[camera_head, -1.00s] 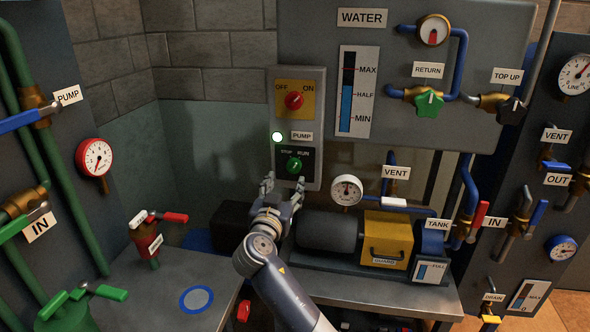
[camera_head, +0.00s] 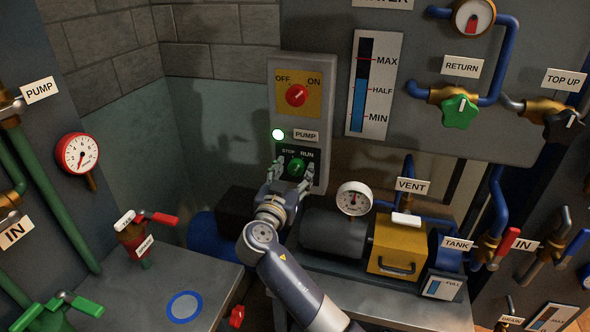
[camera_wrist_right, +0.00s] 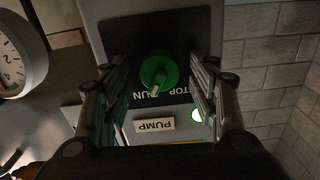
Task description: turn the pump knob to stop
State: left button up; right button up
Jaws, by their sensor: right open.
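The green pump knob (camera_head: 297,167) sits on a black plate marked STOP and RUN, low on the grey switch panel. In the right wrist view the knob (camera_wrist_right: 158,72) shows upside down, with its white pointer mark toward the RUN side. My right gripper (camera_head: 294,172) is open in front of the plate. In the wrist view its two fingers (camera_wrist_right: 158,88) stand on either side of the knob, with gaps to it. The PUMP label (camera_head: 306,135) and a bright pump lamp (camera_head: 278,134) are above the knob. My left gripper is not in view.
A red OFF/ON knob (camera_head: 296,95) is higher on the same panel. A white gauge (camera_head: 354,198), a yellow guard (camera_head: 385,245) and the dark motor (camera_head: 335,233) stand right of my arm. A red-handled valve (camera_head: 135,236) stands on the left bench.

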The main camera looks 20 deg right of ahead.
jog(key=c, duration=1.1)
jog(key=shift+o, duration=0.2)
jog(key=shift+n+b, duration=0.55)
jog(key=shift+n, duration=0.95)
jog(key=n, duration=0.2)
jog(key=shift+n, duration=0.3)
jog(key=n+p, duration=0.1)
jog(key=n, duration=0.5)
jog(key=shift+r, duration=0.1)
jog(key=shift+n, duration=0.3)
jog(key=o, duration=1.1)
jog(key=shift+w, duration=0.1)
jog(key=shift+c, duration=0.2)
jog(key=v, duration=0.7)
jog(key=shift+a, duration=0.2)
